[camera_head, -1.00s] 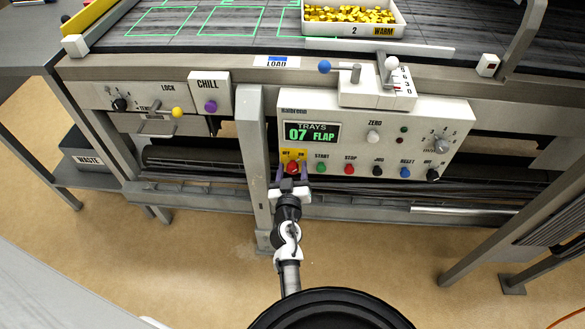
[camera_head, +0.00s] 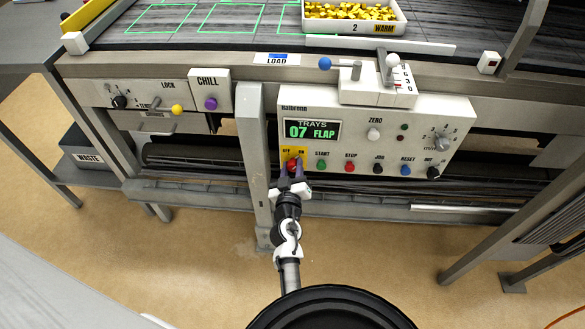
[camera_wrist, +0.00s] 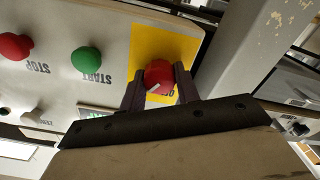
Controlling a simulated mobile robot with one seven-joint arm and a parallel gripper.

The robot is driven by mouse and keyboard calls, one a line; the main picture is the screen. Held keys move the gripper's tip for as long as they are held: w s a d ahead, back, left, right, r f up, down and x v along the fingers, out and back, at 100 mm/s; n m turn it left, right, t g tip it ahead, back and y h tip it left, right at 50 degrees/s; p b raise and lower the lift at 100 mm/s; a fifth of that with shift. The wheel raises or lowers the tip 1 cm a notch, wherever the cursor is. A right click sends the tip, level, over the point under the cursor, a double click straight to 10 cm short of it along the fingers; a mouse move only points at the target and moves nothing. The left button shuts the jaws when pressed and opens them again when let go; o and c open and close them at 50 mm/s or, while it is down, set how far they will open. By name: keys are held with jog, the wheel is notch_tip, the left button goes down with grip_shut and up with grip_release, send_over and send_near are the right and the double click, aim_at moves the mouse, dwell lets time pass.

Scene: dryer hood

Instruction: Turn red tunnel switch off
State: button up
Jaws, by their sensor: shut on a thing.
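The red tunnel switch (camera_head: 292,164) is a round red knob on a yellow plate (camera_head: 301,154) marked OFF at left and ON at right, at the lower left of the white control panel. My gripper (camera_head: 292,167) reaches it from below, with one dark finger on each side of the knob, shut on it. The wrist view shows the knob (camera_wrist: 158,74) between the fingertips, with a white mark on it slanting to the lower left. Part of the labels there is hidden by the fingers.
The green START button (camera_head: 321,165) and red STOP button (camera_head: 350,167) sit just right of the switch. A grey post (camera_head: 254,150) stands close on the left. A display (camera_head: 312,131) is above. The floor below is open.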

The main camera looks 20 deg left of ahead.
jog(key=n, duration=0.4)
jog(key=shift+n, duration=0.3)
jog(key=n, duration=0.3)
jog(key=shift+a+n, duration=0.1)
jog(key=shift+n, duration=0.3)
jog(key=n, duration=0.3)
jog(key=shift+n+p, duration=0.45)
jog(key=shift+n, duration=1.65)
jog(key=o, duration=1)
jog(key=shift+c, duration=0.2)
jog(key=shift+f, duration=0.1)
jog(key=shift+s, duration=0.1)
